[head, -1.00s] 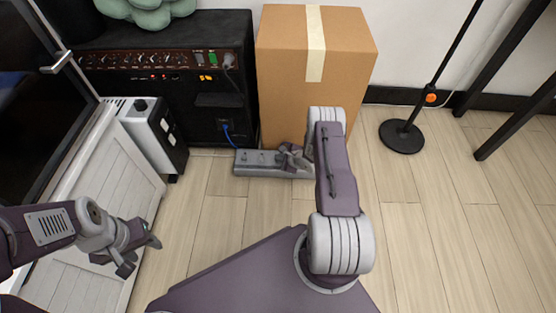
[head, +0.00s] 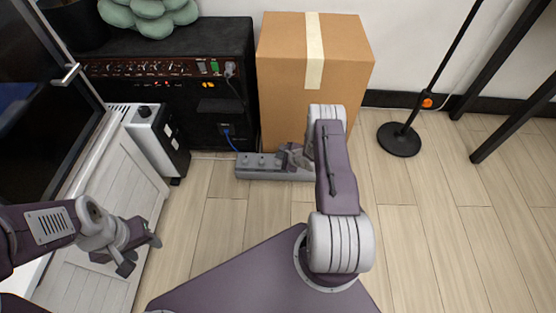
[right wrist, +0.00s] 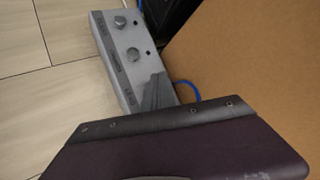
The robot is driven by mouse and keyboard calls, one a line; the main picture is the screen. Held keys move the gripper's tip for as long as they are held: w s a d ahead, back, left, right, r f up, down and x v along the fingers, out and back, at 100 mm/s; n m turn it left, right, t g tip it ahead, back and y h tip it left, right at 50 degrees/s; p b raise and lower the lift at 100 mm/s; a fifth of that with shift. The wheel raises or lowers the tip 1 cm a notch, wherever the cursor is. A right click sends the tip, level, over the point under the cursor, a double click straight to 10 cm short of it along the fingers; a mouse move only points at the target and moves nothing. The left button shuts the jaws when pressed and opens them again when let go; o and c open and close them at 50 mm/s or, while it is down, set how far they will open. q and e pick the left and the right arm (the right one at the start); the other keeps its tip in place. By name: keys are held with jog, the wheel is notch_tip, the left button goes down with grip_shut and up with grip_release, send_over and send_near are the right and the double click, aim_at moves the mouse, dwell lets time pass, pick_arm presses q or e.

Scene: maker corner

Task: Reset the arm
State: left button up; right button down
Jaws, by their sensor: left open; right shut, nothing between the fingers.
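My right arm reaches forward over the floor. Its gripper (head: 289,156) is shut and empty, low over the grey pedal strip (head: 256,167) in front of the cardboard box. In the right wrist view the shut fingers (right wrist: 156,92) overlap the near end of the same strip (right wrist: 122,45); I cannot tell whether they touch it. My left gripper (head: 140,254) is open and empty at the lower left, in front of the white cabinet.
The cardboard box (head: 313,70) and black amplifier (head: 185,75) stand behind the strip. A blue cable (head: 231,140) runs down from the amplifier. A white-and-black box (head: 158,140) stands at left, a stand's round base (head: 399,139) at right.

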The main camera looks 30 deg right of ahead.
notch_tip(320, 180, up, 3)
jog(key=shift+r+p, duration=0.1)
jog(key=shift+p, duration=0.9)
